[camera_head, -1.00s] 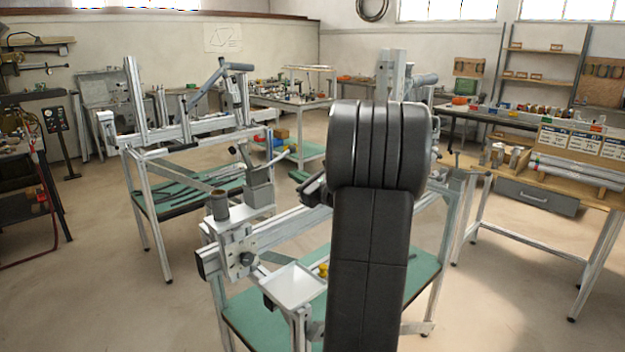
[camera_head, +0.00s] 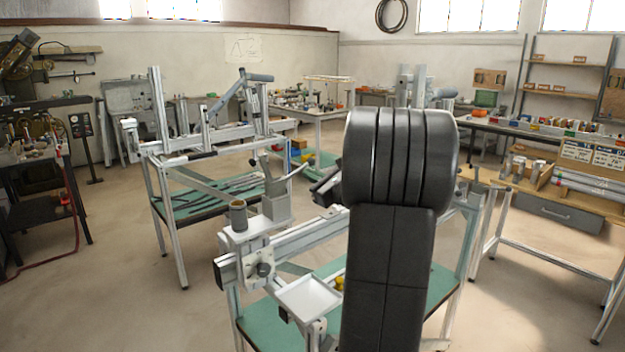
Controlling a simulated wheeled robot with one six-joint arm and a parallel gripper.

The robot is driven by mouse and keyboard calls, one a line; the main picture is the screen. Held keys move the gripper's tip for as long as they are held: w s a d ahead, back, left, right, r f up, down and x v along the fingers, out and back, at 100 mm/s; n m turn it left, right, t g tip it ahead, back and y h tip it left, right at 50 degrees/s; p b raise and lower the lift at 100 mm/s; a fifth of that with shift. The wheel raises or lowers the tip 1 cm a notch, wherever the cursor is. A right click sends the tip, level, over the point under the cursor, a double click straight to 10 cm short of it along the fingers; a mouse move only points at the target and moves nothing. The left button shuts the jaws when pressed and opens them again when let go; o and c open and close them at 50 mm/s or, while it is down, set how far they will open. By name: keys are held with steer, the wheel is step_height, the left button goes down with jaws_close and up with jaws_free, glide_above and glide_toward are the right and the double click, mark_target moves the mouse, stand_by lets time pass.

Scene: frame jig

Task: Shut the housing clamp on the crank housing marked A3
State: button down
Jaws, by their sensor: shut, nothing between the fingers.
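A near frame jig (camera_head: 310,236) stands in front of me. On its beam is a grey block with raised levers (camera_head: 277,192), perhaps a clamp, standing open or shut I cannot tell. A round brown-grey cup-like part (camera_head: 238,214) sits left of it on a white plate. A second frame jig (camera_head: 215,139) stands behind at left and carries a raised grey lever. I cannot read an A3 mark or pick out the crank housing. My dark arm covers the near jig's right half. My gripper is hidden behind it. A small dark piece at the arm's left edge is unclear.
A white tray (camera_head: 308,298) juts from the near jig's front, above a green shelf (camera_head: 268,325). A wooden workbench (camera_head: 560,200) with a drawer stands at right. A dark machine bench (camera_head: 38,200) stands at left. Floor is clear between the left bench and the jigs.

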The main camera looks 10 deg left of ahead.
mark_target(307, 163)
steer(key=shift+r+n+b, duration=0.2)
steer(key=shift+n+b, duration=0.1)
steer(key=shift+b, duration=0.05)
steer(key=shift+s+a+r+n+b, duration=0.15)
steer(key=shift+r+n+b, duration=0.4)
steer(key=shift+n+b, duration=0.65)
steer(key=n+b, duration=0.1)
steer(key=r+n+b, duration=0.1)
steer(key=s+r+n+b, duration=0.1)
steer(key=shift+a+r+n+b, duration=0.1)
steer(key=shift+a+n+b, duration=0.25)
steer(key=shift+n+b, duration=0.05)
steer(key=shift+s+a+r+n+g+b, duration=0.15)
steer(key=shift+s+a+r+n+b, duration=0.4)
steer(key=shift+n+b, duration=0.65)
steer(key=shift+s+a+r+n+g+b, duration=0.1)
steer(key=shift+s+a+r+n+b, duration=0.4)
steer(key=shift+n+b, duration=0.7)
steer(key=shift+s+a+r+n+g+b, duration=0.15)
steer(key=shift+s+a+r+n+b, duration=0.25)
steer(key=shift+s+n+b, duration=0.75)
steer(key=shift+w+r+n, duration=0.15)
steer(key=shift+w+n, duration=0.2)
steer(key=shift+w, duration=0.05)
steer(key=shift+d, duration=0.1)
